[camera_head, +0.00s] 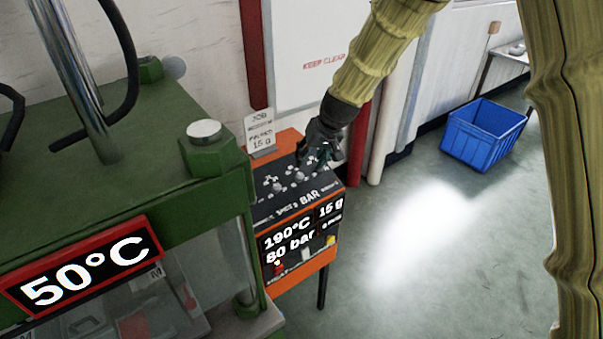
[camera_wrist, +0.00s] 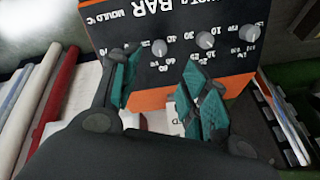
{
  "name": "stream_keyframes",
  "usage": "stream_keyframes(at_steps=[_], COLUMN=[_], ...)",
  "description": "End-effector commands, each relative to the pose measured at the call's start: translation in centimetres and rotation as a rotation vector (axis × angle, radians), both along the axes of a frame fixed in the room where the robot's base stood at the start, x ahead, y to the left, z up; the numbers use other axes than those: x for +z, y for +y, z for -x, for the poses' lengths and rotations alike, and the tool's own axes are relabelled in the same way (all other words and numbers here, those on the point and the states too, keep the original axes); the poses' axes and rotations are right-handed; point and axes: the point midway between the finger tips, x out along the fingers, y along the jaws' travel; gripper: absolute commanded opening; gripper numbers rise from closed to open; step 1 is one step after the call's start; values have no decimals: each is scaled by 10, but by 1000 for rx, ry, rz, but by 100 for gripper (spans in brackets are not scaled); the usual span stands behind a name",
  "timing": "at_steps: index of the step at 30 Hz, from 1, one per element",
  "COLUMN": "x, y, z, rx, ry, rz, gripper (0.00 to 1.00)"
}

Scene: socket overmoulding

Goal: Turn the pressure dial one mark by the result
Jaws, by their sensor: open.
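The control box (camera_head: 290,222) has a dark sloping top with several grey dials and an orange frame. Its front display (camera_head: 288,240) reads 190°C, 80 bar and 15 g. My gripper (camera_head: 322,160) is above the right part of the dial panel, pointing down. In the wrist view, my gripper (camera_wrist: 160,65) is open and empty, its teal-padded fingers apart. One dial (camera_wrist: 159,47) appears in line with the gap between them. Two more dials (camera_wrist: 205,40) sit to the right. The panel print shows upside down, with BAR near the top; which dial is for pressure is unclear.
A green press (camera_head: 130,200) with a 50°C display (camera_head: 85,270) stands close on the left. A job card (camera_head: 260,130) stands behind the box. Red and white pipes (camera_head: 365,135) run along the wall. A blue crate (camera_head: 480,135) lies on the floor; the floor right of the box is clear.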

Motion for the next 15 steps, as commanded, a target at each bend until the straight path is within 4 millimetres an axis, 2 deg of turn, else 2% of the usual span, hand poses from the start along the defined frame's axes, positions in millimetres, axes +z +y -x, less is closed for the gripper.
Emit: stream_keyframes(at_steps=[15], x=[-53], y=[15], z=[-19], rx=[-2], ry=[2], rz=[1], gripper=[45])
